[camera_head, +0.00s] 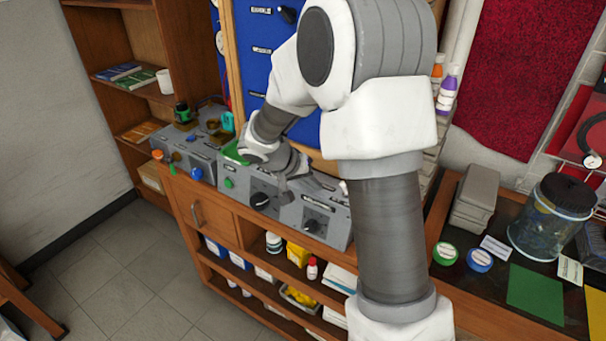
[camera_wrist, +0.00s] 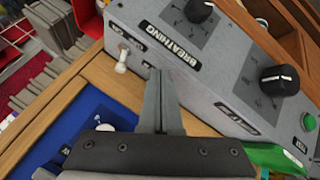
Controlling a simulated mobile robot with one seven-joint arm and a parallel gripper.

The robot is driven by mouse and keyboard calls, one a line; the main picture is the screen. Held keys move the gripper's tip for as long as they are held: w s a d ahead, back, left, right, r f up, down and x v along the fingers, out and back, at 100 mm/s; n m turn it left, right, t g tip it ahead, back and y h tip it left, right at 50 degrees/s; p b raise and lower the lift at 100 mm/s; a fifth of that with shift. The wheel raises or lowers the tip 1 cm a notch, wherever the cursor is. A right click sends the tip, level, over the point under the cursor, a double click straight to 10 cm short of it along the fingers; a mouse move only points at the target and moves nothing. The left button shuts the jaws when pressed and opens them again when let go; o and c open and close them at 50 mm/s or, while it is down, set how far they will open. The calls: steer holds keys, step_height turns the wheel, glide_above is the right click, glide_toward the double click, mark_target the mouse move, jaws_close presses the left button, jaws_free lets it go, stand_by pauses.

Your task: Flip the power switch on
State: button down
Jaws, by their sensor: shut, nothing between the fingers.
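A white toggle switch (camera_wrist: 122,62) sticks out of the grey regulator box (camera_wrist: 225,95), near the box's left end in the wrist view. My gripper (camera_wrist: 162,74) is shut and empty. Its fingertips are just right of the toggle and below the "BREATHING" label (camera_wrist: 168,44), with a small gap to the toggle. Whether the fingers touch the box face, I cannot tell. In the head view my gripper (camera_head: 303,178) is over the box's top, partly hidden by my arm.
Black knobs (camera_wrist: 278,78) and a green button (camera_wrist: 307,122) are on the box. A blue panel (camera_wrist: 90,120) with a wooden frame stands close below the gripper in the wrist view. The box rests on a wooden cabinet (camera_head: 235,230); open floor (camera_head: 130,270) lies at left.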

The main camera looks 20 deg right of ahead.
steer(key=d, duration=0.1)
steer(key=d+p, duration=0.1)
steer(key=shift+s+d+r, duration=0.25)
steer(key=shift+s+d, duration=0.05)
steer(key=shift+s, duration=0.1)
steer(key=shift+s+d, duration=0.2)
steer(key=shift+d, duration=0.45)
steer(key=shift+s+b, duration=0.1)
steer(key=shift+b, duration=0.45)
steer(key=shift+s+d+r+m+t+y+b, duration=0.25)
steer(key=shift+t+y+b, duration=0.4)
steer(key=shift+b, duration=0.85)
